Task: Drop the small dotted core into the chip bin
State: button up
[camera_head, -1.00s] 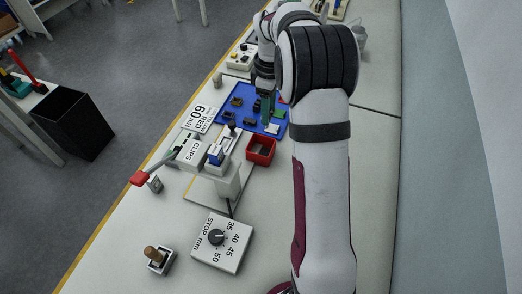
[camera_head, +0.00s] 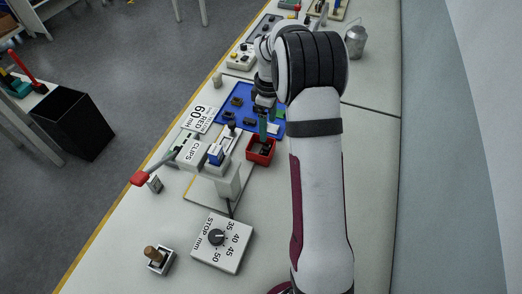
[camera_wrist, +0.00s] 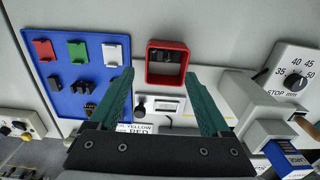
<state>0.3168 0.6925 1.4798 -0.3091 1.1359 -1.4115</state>
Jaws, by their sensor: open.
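My gripper (camera_wrist: 161,80) is open, with its two green fingers spread and nothing between them. In the head view my gripper (camera_head: 263,128) is just above the red, open-topped chip bin (camera_head: 250,155). The wrist view shows the chip bin (camera_wrist: 183,75) beyond the fingertips. A small dark core (camera_wrist: 166,55) lies inside it, apart from the fingers; whether it has dots is too small to tell. Other dark cores (camera_wrist: 80,85) sit on the blue tray (camera_wrist: 62,103).
The blue tray also holds a red piece (camera_wrist: 43,49), a green piece (camera_wrist: 77,50) and a white piece (camera_wrist: 112,54). A clips fixture (camera_head: 190,152) with a lever stands left of the bin. A stop dial box (camera_head: 221,243) is nearer.

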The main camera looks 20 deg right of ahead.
notch_tip(320, 180, up, 16)
dwell(0.3)
jog(key=s+a+r+m, duration=0.2)
jog(key=s+a+m, duration=0.4)
jog(key=s+a, duration=0.55)
jog(key=s+a+f+m, duration=0.2)
jog(key=s+m, duration=0.1)
jog(key=s, duration=0.3)
jog(key=s+a+f+m+y, duration=0.1)
jog(key=s+a+f+m, duration=0.1)
jog(key=s, duration=0.5)
jog(key=s+a+f+m, duration=0.2)
jog(key=s+f+m, duration=0.1)
jog(key=s, duration=0.3)
jog(key=shift+s+a+f+m+y, duration=0.2)
jog(key=shift+s+f+m+y, duration=0.1)
jog(key=shift+y, duration=0.1)
